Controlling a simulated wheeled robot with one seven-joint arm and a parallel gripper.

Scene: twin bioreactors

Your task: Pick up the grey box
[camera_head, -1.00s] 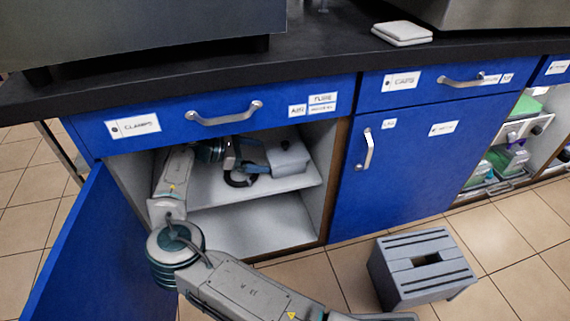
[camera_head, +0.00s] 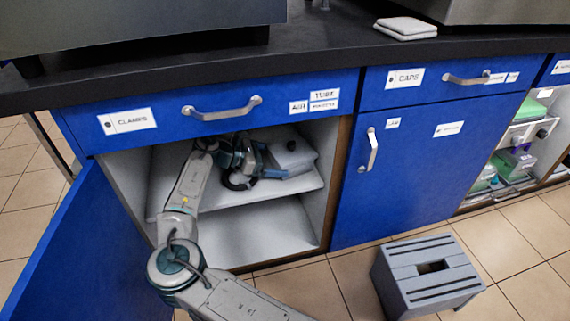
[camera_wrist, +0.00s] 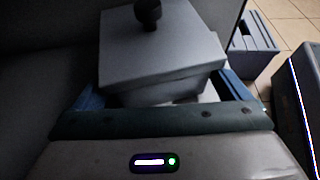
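The grey box (camera_head: 294,155) sits on the upper shelf (camera_head: 190,207) inside the open cabinet, near its right wall. In the wrist view the grey box (camera_wrist: 160,48) has a square lid with a black knob on top. My gripper (camera_head: 277,173) reaches into the cabinet, right at the box's near side. In the wrist view the blue fingers of my gripper (camera_wrist: 162,92) are spread apart, one at each side of the box's near part. A light gap shows by the right finger; contact on the left cannot be told. The fingertips are partly hidden by the lid.
The blue cabinet door (camera_head: 75,250) stands open at left. The drawer front (camera_head: 170,115) and black worktop (camera_head: 330,48) hang above my arm. A grey step stool (camera_head: 425,265) stands on the floor at right. The lower shelf is bare.

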